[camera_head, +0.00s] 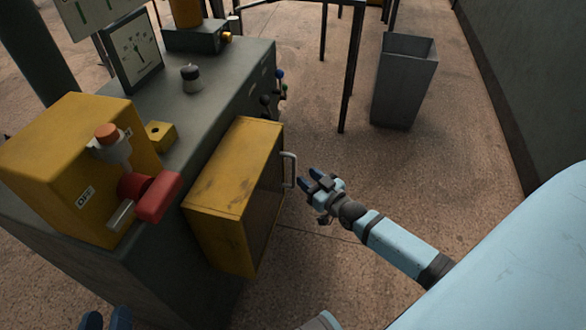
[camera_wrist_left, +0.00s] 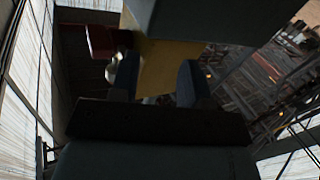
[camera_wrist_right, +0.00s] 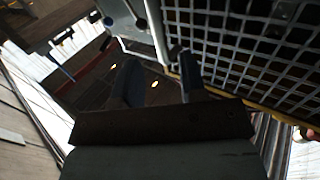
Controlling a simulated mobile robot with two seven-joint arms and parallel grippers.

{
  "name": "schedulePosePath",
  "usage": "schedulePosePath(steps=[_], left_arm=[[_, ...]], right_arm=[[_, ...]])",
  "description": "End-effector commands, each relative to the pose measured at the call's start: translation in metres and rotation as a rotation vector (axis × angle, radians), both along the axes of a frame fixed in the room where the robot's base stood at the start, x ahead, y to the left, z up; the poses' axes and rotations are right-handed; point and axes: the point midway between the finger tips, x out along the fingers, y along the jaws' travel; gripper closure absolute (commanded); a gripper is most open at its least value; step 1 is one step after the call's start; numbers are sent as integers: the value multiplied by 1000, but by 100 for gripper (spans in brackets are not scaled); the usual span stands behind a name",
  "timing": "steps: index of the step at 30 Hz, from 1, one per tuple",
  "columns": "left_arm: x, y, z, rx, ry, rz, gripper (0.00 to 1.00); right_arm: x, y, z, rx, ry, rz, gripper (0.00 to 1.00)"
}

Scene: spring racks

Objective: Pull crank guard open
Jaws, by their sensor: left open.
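The crank guard (camera_head: 212,196) is a yellow box on the side of the grey machine cabinet, with a dark face toward the right. Its pale handle (camera_head: 291,170) stands out from that face near the far edge. My right gripper (camera_head: 311,181) is open and empty, just right of the handle and apart from it. In the right wrist view the handle (camera_wrist_right: 157,28) is ahead of the fingers, beside the guard's mesh (camera_wrist_right: 235,50). My left gripper (camera_head: 106,320) is open at the bottom left edge, with a yellow surface (camera_wrist_left: 168,68) beyond its fingers. The crank is not visible.
A yellow switch box (camera_head: 50,150) with a red lever (camera_head: 158,196) sits on the cabinet (camera_head: 215,85), left of the guard. A gauge (camera_head: 136,50) and small knobbed levers (camera_head: 279,88) are farther back. A grey bin (camera_head: 404,80) stands at back right.

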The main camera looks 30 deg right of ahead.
Motion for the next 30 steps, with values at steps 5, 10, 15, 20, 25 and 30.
schedulePosePath(steps=[5,10,15,20,25,30], left_arm=[[0,-6,13,-45,-73,-16,57],[0,-10,25,-76,-119,-28,57],[-1,-12,30,-89,-140,-33,57],[-1,-11,32,-91,-144,-35,57],[-1,-11,33,-91,-144,-34,57],[-1,-11,32,-91,-143,-34,57]], right_arm=[[36,5,-2,1,-2,1,61],[57,7,-1,0,-1,0,61],[64,8,-1,1,1,0,61],[65,8,0,1,1,0,61],[65,8,0,0,1,0,80],[65,8,0,0,1,0,100]])
